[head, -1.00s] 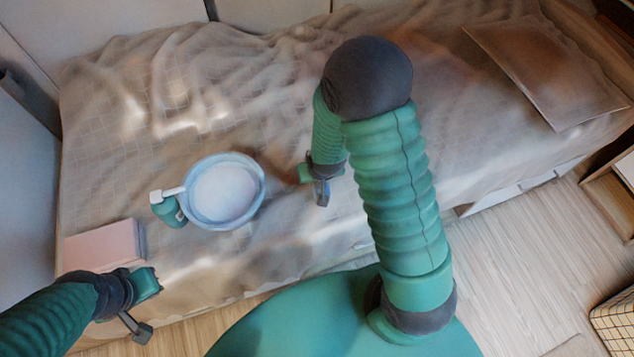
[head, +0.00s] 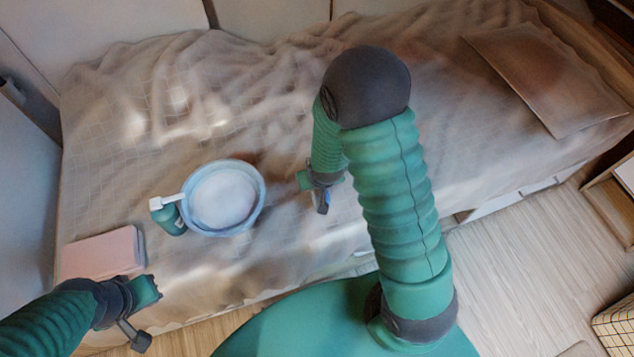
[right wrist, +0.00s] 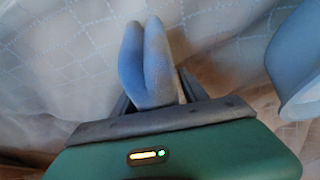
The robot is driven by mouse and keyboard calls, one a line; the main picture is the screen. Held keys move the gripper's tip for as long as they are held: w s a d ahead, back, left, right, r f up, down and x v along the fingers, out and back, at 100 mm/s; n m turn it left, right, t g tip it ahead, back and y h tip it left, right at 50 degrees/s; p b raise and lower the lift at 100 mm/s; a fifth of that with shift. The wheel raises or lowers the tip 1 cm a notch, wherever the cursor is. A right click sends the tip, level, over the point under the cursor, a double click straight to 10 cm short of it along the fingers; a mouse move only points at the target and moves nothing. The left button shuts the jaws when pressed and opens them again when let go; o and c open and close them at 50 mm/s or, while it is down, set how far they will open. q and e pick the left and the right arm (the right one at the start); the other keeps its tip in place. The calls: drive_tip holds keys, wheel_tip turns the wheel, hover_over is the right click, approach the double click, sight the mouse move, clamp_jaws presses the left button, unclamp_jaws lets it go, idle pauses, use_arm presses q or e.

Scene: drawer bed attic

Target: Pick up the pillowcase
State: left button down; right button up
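A pink, flat, folded-looking piece (head: 103,252), perhaps the pillowcase, lies at the bed's left front corner. A flat brownish pillow-shaped piece (head: 548,80) lies at the bed's far right; I cannot tell which is the pillowcase. My left gripper (head: 146,312) is just below and right of the pink piece, apart from it; its opening is unclear. My right gripper (head: 322,200) is low over the bed, right of the basin. In the right wrist view, a blue two-lobed thing (right wrist: 148,62) shows between its dark fingers; whether they grip it is unclear.
A light blue basin (head: 259,200) with whitish contents stands on the bed (head: 110,170); its rim is close in the right wrist view (right wrist: 296,75). A green pump bottle (head: 172,220) stands beside it. A checked basket (head: 615,325) and open wooden floor (head: 530,275) are at right.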

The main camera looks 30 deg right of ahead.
clamp_jaws()
